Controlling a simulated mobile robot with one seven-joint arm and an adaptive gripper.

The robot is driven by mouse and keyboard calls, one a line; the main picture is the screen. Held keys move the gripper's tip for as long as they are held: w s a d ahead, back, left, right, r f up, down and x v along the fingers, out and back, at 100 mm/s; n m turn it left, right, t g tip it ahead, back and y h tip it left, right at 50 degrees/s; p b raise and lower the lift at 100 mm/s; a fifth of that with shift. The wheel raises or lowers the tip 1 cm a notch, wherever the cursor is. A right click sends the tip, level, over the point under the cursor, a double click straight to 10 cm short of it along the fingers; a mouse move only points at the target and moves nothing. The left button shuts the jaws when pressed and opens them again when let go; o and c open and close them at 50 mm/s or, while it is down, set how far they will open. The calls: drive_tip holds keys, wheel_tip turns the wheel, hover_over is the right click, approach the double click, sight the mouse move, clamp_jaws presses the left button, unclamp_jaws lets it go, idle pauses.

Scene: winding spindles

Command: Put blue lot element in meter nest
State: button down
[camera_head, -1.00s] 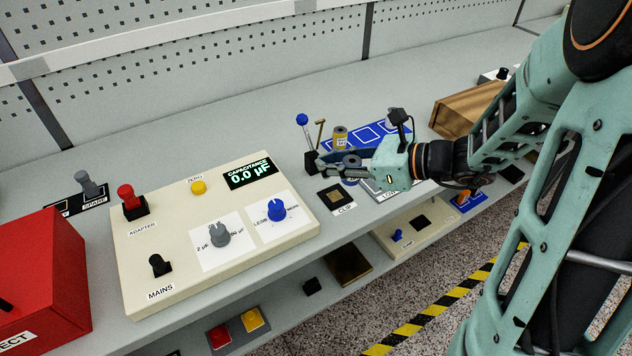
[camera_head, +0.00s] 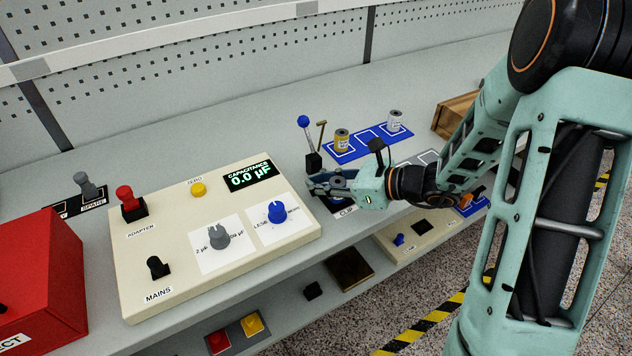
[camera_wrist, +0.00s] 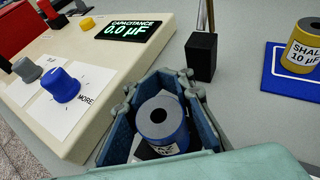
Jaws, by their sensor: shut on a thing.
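The blue lot element, a cylinder with a blue side and a grey top with a dark hole (camera_wrist: 160,122), is between the fingers of my gripper (camera_head: 318,184). My gripper is shut on it, and the element (camera_head: 338,182) looks upright. It hangs over or at the dark square pad labelled CLIP (camera_head: 344,209), in front of the meter box (camera_head: 180,255). The gripper covers most of this pad, so I cannot tell whether the element touches it. The meter display (camera_head: 249,176) reads 0.0 µF. No part is plainly labelled as the meter nest.
A black block with a blue-knobbed lever (camera_head: 313,160) stands just behind the fingertips; it also shows in the wrist view (camera_wrist: 202,56). A yellow element (camera_head: 341,140) and a white one (camera_head: 394,121) stand on the blue mat (camera_head: 366,156). A wooden box (camera_head: 452,112) is farther right.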

sight(342, 183)
drive_tip(key=shift+f, duration=0.2)
drive_tip(key=c, duration=1.9)
unclamp_jaws()
drive_tip(key=shift+c, duration=0.2)
drive_tip(key=shift+r, duration=0.15)
drive_tip(key=shift+d+r, duration=0.1)
drive_tip(key=shift+r, duration=0.1)
drive_tip(key=v, duration=1.1)
drive_tip(key=shift+s+d+p, duration=0.1)
drive_tip(key=shift+d+p, duration=0.1)
drive_tip(key=shift+p, duration=0.2)
drive_tip(key=shift+s+d, duration=0.1)
drive_tip(key=shift+d, duration=0.05)
